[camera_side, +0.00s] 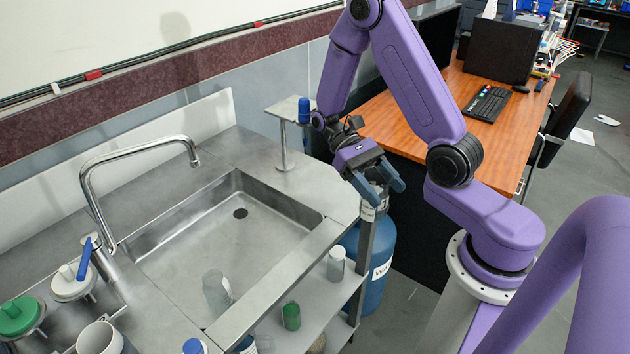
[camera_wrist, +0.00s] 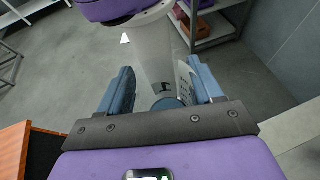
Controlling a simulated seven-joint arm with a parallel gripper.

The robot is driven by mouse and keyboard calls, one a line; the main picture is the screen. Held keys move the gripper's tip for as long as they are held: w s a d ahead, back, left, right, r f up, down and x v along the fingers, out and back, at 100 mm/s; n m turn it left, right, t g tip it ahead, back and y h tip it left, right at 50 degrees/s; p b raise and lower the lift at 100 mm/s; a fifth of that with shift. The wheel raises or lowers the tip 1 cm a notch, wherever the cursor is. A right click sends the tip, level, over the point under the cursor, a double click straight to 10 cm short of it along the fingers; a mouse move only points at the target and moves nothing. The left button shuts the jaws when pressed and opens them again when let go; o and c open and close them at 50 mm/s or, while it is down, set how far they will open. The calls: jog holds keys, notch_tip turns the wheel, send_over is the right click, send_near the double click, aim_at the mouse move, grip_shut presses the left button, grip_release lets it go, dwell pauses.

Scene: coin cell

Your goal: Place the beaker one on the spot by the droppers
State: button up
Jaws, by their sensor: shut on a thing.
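My gripper (camera_side: 377,180) is shut on a clear beaker (camera_side: 368,211), held clear of the counter to the right of the sink. In the wrist view the beaker (camera_wrist: 166,87) sits between the two blue-grey fingers, with a dark "1" and pale marks on its side. The fingers hide part of it. I cannot make out the droppers or the spot with certainty. Green-topped (camera_side: 18,316) and white-topped (camera_side: 72,283) pieces stand at the counter's left end, with a blue stick (camera_side: 84,259) by the white one.
A steel sink (camera_side: 230,230) with a curved tap (camera_side: 93,190) lies left of my gripper. A clear vessel (camera_side: 217,291) is near the sink's front. A small stand (camera_side: 284,150) rises behind it. Containers (camera_side: 291,316) sit on the lower shelf. A blue barrel (camera_side: 378,268) stands below.

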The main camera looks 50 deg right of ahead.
aim_at(370, 174)
jog(key=w+m+t+y, duration=0.1)
jog(key=m+y, duration=0.1)
jog(key=w+d+m+t+y, duration=0.1)
jog(key=m+t+y, duration=0.1)
jog(key=w+d+m+t+y, duration=0.1)
jog(key=w+m+y, duration=0.1)
jog(key=m+y, duration=0.1)
jog(key=shift+t, duration=0.3)
jog(key=w+d+r+m+t, duration=0.2)
jog(key=w+d+m+t, duration=0.2)
jog(key=d+m+t, duration=0.6)
jog(key=w+d+r+m+t, duration=0.1)
jog(key=w+d+m+t, duration=0.3)
jog(key=d+m+t, duration=0.6)
jog(key=shift+d+f+n+g, duration=0.85)
jog(key=shift+f+n, duration=0.55)
jog(key=shift+f, duration=2.25)
jog(key=shift+h, duration=0.3)
jog(key=shift+w+a+f, duration=0.3)
jog(key=shift+w+a, duration=1.8)
jog(key=shift+w+a+f, duration=0.25)
jog(key=shift+w+a, duration=1.9)
jog(key=shift+w+a+f, duration=0.3)
jog(key=shift+w+a, duration=1.8)
